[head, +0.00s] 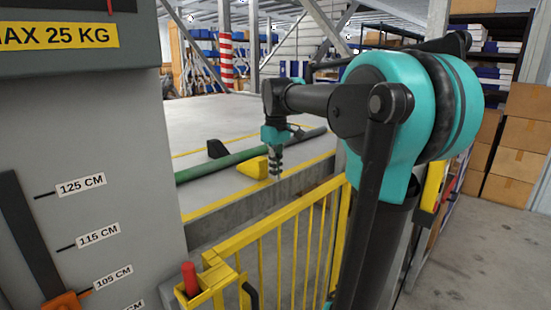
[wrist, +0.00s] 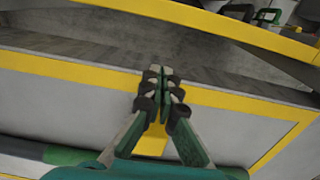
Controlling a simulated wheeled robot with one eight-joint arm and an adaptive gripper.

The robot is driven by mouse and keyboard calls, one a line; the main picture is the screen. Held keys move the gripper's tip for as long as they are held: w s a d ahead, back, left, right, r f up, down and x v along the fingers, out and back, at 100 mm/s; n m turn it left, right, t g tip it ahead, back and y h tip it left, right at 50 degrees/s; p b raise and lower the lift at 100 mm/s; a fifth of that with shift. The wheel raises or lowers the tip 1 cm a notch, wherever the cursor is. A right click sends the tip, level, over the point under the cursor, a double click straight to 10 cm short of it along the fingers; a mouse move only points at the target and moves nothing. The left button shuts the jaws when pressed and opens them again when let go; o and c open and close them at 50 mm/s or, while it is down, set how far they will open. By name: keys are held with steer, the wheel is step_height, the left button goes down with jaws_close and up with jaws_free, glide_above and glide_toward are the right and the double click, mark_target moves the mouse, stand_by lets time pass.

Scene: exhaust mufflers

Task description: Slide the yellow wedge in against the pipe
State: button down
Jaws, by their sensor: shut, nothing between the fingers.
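The yellow wedge (head: 252,168) lies on the grey raised floor on the near side of the long green pipe (head: 222,164) in the head view. From this angle I cannot tell whether it touches the pipe. My gripper (head: 276,176) points down just right of the wedge, its fingers shut and empty. In the wrist view, the shut fingers (wrist: 160,74) hide most of the wedge; a yellow patch (wrist: 152,145) shows between them. The pipe (wrist: 62,155) crosses the lower left there. Contact between fingers and wedge is unclear.
A black wedge (head: 217,148) sits on the pipe's far side. A yellow-striped edge (head: 214,206) borders the raised floor. A yellow railing (head: 290,240) stands in front, below my arm. A grey measuring panel (head: 85,150) fills the left. Stacked boxes (head: 520,145) are at right.

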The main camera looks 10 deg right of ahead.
mark_target(259, 168)
steer(key=shift+w+a+f, duration=0.4)
steer(key=shift+w, duration=0.15)
steer(key=shift+w+a+f, duration=0.35)
steer(key=shift+w+a, duration=0.05)
steer(key=shift+w, duration=0.15)
steer(key=shift+w+a, duration=0.35)
steer(key=shift+w, duration=0.2)
steer(key=shift+w+a, duration=0.55)
steer(key=shift+w, duration=0.25)
steer(key=shift+w+a, duration=0.55)
steer(key=shift+w, duration=0.25)
